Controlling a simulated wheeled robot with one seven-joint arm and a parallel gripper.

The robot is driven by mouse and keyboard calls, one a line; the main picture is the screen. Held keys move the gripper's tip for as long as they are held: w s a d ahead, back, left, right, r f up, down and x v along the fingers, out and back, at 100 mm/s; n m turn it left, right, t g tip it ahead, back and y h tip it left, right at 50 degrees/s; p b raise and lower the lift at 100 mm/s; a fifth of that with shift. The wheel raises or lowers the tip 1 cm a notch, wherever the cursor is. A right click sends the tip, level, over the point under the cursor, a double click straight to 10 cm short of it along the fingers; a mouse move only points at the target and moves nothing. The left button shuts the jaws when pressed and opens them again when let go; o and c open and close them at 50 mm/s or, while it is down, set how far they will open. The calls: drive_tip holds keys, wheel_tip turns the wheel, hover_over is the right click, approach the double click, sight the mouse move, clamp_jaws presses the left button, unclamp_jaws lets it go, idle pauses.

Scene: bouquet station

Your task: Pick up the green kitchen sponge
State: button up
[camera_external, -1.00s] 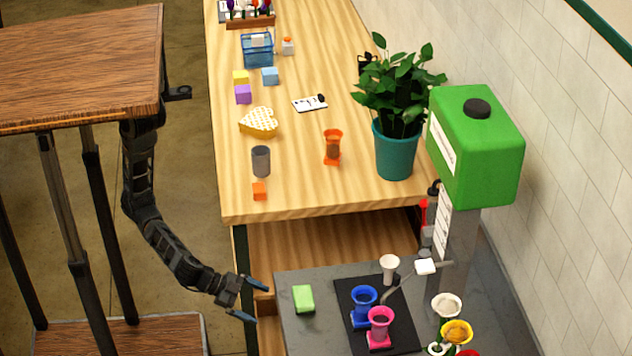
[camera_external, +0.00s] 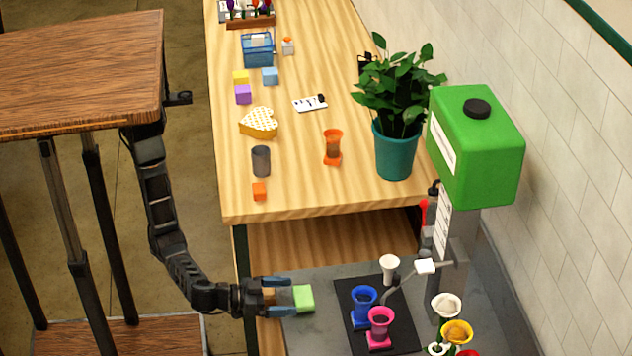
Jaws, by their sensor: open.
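The green kitchen sponge (camera_external: 304,298) lies on the dark grey counter (camera_external: 308,338), near its left edge. My gripper (camera_external: 284,296) reaches in from the left at about counter height, its two fingers pointing right toward the sponge. The fingers are spread open. Their tips are at the sponge's left end; I cannot tell whether they touch it or overlap it. The left part of the sponge is partly hidden by the fingers.
The wooden table (camera_external: 290,203) edge rises behind my gripper.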

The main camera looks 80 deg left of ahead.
sight(310, 294)
drive_tip(key=w+p, duration=0.1)
drive_tip(key=w, duration=0.2)
drive_tip(key=w+f, duration=0.1)
drive_tip(key=w, duration=0.3)
drive_tip(key=shift+w+a+f+p, duration=0.1)
drive_tip(key=shift+f+p, duration=0.1)
drive_tip(key=shift+p, duration=0.15)
drive_tip(key=shift+c, duration=0.3)
drive_tip(key=c, duration=0.7)
